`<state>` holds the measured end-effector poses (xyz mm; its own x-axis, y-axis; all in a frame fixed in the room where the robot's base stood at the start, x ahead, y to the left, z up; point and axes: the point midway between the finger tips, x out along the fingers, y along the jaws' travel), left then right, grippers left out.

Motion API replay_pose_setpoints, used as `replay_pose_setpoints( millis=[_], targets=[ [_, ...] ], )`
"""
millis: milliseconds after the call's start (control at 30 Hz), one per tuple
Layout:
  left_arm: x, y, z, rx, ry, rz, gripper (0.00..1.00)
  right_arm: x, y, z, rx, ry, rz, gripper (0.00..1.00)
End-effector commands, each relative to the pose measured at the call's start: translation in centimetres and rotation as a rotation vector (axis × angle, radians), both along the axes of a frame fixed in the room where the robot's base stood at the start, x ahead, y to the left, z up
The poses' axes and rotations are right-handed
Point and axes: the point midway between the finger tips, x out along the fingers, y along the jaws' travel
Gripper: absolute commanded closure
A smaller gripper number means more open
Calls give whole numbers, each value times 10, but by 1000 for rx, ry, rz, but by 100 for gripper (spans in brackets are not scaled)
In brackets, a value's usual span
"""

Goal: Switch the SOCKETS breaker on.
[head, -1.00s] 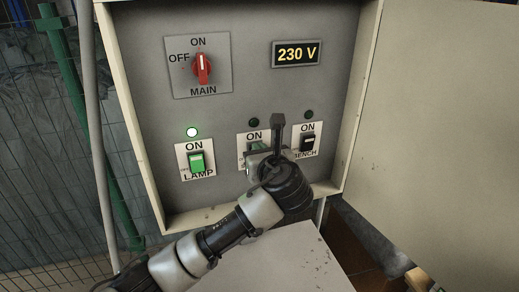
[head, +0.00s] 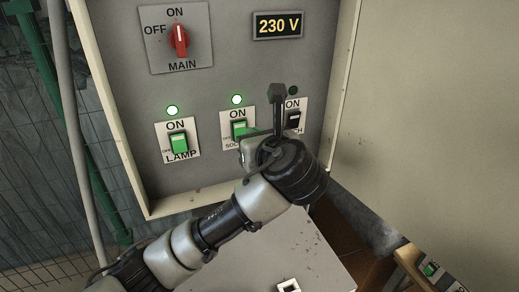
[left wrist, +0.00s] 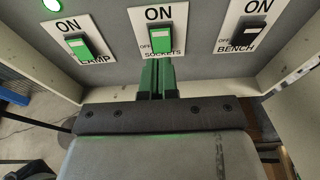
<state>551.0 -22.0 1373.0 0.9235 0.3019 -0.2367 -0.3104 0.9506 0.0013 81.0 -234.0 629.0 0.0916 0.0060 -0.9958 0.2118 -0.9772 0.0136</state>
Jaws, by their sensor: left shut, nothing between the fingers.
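The SOCKETS breaker (head: 239,130) is a green rocker on a white plate in the middle of the lower row. Its upper end is at the ON side, and the lamp above it (head: 236,99) glows green. In the left wrist view the green SOCKETS rocker (left wrist: 153,40) is fully visible above the fingertips. My left gripper (left wrist: 157,72) is shut and empty, its fingertips just below that rocker, over the plate's lower edge. I cannot tell whether they touch the panel. In the head view my gripper body partly hides the SOCKETS plate. My right gripper is not in view.
The LAMP breaker (head: 178,144) is green with its lamp lit. The BENCH breaker (head: 293,120) is black with its lamp dark, close right of my gripper. The red MAIN knob (head: 179,41) points to ON; the display (head: 278,25) reads 230 V. An open door (head: 430,110) stands right.

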Motion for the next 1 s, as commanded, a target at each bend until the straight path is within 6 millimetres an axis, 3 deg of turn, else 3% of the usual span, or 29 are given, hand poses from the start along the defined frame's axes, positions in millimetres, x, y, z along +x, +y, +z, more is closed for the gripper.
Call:
replay_pose_setpoints(
  millis=[233, 667, 767, 1000],
  targets=[
    [-24, -8, 6, 0, 0, 0, 100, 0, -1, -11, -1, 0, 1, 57],
    [-26, -6, 0, -30, 13, 3, 100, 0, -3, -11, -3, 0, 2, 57],
    [-27, 3, -25, -161, 56, 17, 100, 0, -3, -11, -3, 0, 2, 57],
    [-53, 52, -142, -830, 226, 249, 100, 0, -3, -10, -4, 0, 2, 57]
  ],
)
